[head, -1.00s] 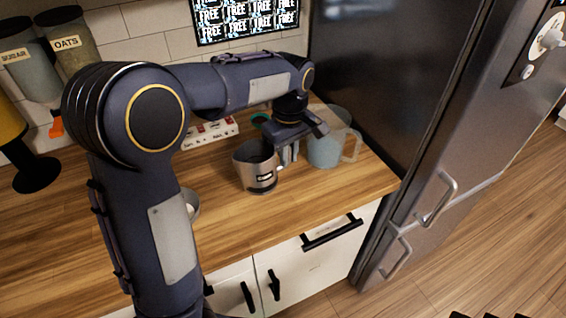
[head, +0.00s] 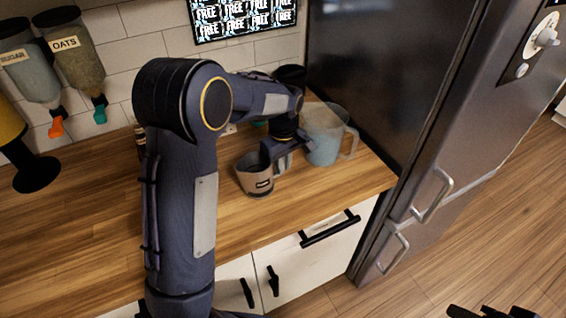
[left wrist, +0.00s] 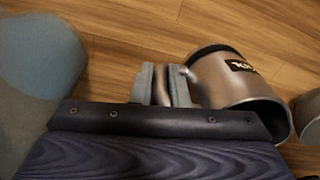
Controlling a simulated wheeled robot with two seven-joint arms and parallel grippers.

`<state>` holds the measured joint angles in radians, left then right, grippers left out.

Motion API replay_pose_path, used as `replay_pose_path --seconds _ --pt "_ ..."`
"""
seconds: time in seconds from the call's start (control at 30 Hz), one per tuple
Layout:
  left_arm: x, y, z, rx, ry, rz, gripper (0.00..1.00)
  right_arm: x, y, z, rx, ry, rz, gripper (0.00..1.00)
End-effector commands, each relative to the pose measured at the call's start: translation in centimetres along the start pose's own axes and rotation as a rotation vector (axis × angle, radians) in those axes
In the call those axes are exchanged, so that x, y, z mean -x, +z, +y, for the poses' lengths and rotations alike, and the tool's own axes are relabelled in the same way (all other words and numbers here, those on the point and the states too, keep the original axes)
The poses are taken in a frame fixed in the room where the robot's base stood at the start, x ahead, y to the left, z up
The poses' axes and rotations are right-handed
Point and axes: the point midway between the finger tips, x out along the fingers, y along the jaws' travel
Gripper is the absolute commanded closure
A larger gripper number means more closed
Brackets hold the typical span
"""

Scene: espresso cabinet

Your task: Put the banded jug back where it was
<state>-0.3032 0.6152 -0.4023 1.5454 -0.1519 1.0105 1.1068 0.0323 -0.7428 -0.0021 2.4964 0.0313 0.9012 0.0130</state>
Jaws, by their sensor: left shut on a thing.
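The banded jug is a small metal jug (head: 257,184) with a dark rim and a black label, over the wooden counter left of a large clear pitcher. It looks slightly tilted; I cannot tell whether its base touches the counter. My left gripper (head: 281,160) is at its right side, shut on its handle. In the left wrist view the grey fingers (left wrist: 165,85) close on the handle beside the jug (left wrist: 222,77), whose mouth is partly visible. Only dark parts, perhaps of my right gripper (head: 490,312), show at the bottom right edge.
The clear bluish pitcher (head: 322,140) stands close to the right of my left gripper, before the dark fridge (head: 385,70). Another metal vessel (left wrist: 309,115) is cut off at the right wrist-view edge. Bare counter (head: 80,225) lies left of my arm. Dispensers (head: 75,60) hang at the back left.

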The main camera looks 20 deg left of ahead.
Motion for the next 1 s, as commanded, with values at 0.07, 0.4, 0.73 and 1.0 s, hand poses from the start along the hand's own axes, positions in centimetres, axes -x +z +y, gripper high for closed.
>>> replay_pose_path --seconds 0.07,0.4,0.73,1.0 --pt "-0.2 0.0 0.0 0.000 0.000 0.000 1.00 -0.2 0.1 0.1 0.000 0.000 0.000 0.64" --pt "-0.2 0.0 0.0 0.000 0.000 0.000 0.64 -0.1 0.1 0.1 0.000 0.000 0.000 0.64" --pt "2.3 0.0 0.1 -0.001 0.005 0.002 0.64 -0.2 0.1 0.1 0.000 0.000 0.000 0.64" --pt "8.2 0.0 0.1 -0.001 0.005 0.001 0.64 -0.4 0.2 0.2 0.000 0.000 0.000 0.64"
